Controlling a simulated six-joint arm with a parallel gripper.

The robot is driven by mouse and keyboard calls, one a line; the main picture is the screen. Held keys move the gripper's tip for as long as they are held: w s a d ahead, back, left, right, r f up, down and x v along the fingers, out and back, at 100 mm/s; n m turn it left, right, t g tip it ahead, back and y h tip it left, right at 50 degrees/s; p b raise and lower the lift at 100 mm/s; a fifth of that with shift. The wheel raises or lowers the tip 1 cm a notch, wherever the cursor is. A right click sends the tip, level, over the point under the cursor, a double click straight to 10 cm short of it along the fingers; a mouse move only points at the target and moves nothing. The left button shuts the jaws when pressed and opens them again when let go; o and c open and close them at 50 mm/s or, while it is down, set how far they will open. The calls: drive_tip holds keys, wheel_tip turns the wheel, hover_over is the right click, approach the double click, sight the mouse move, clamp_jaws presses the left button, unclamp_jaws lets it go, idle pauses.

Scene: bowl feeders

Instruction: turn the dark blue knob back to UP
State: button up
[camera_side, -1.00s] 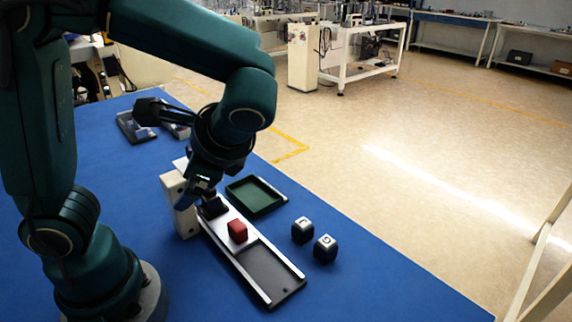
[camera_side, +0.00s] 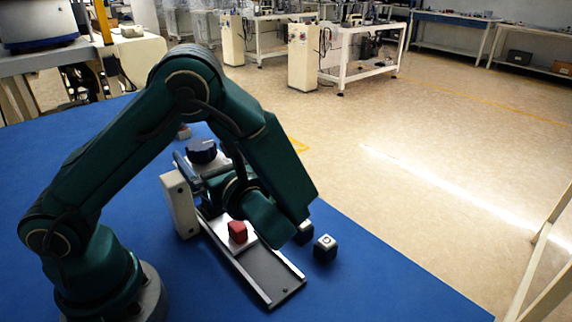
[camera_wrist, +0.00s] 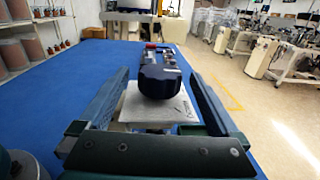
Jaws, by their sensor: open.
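The dark blue knob (camera_wrist: 160,81) sits on a white plate (camera_wrist: 140,112) in the middle of the wrist view. It also shows in the side view (camera_side: 202,151), partly behind my wrist. My gripper (camera_wrist: 158,77) is open, with one finger to the left of the knob and one to the right. Gaps show between the fingers and the knob in the wrist view. The plate has small dark markings too small to read. I cannot tell which way the knob points.
A red block (camera_side: 237,232) lies on the metal track (camera_side: 262,277) beside a beige post (camera_side: 180,204). A dark lettered cube (camera_side: 325,248) stands right of the track, with another cube (camera_side: 304,233) partly hidden by my arm. Blue table is clear at the front.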

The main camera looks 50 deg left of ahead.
drive_tip(key=shift+w+a, duration=0.1)
drive_tip(key=shift+a, duration=1.05)
drive_tip(key=shift+c, duration=0.3)
drive_tip(key=c, duration=1.3)
drive_tip(key=shift+n+g+h, duration=0.25)
drive_tip(key=shift+n+g, duration=0.95)
drive_tip(key=shift+g, duration=0.55)
drive_tip(key=shift+n+g+h, duration=0.25)
drive_tip(key=shift+n+g, duration=0.95)
drive_tip(key=shift+g, duration=0.55)
drive_tip(key=o, duration=1.4)
drive_tip(key=shift+c, duration=0.2)
